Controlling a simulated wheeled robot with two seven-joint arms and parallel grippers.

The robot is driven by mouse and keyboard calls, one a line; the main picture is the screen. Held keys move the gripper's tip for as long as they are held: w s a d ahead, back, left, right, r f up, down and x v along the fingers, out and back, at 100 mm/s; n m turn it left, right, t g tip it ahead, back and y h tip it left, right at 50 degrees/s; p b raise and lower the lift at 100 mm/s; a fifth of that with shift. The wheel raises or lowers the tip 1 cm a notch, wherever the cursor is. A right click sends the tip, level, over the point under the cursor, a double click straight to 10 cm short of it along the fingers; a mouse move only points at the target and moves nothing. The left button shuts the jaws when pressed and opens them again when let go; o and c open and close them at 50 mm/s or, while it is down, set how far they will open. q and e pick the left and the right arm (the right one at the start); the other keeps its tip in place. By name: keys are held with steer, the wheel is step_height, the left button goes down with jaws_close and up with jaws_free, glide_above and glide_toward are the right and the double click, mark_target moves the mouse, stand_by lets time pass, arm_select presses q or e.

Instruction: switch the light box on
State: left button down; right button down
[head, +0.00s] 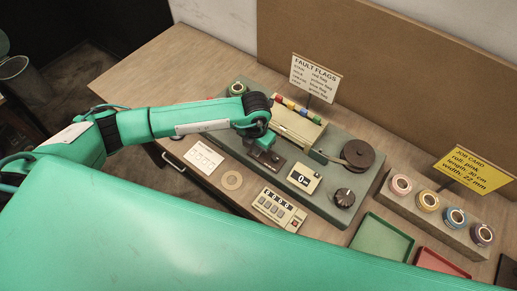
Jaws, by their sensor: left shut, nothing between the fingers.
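My left arm comes in from the left, and its gripper (262,152) points down over the grey machine base (345,190). The gripper is shut and empty, at the near left edge of a cream box (296,127) that may be the light box. A small dark block (270,161) lies right under and beside the fingertips; whether they touch it I cannot tell. No light box switch can be made out, and the wrist hides part of this area. Whether the box is lit I cannot tell. My right gripper is out of view.
Tape rolls (427,200) and a green tray (381,239) lie right.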

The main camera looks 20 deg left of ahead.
arm_select(q)
step_height(320, 180, up, 7)
steer(key=p, duration=0.3)
stand_by(0.5)
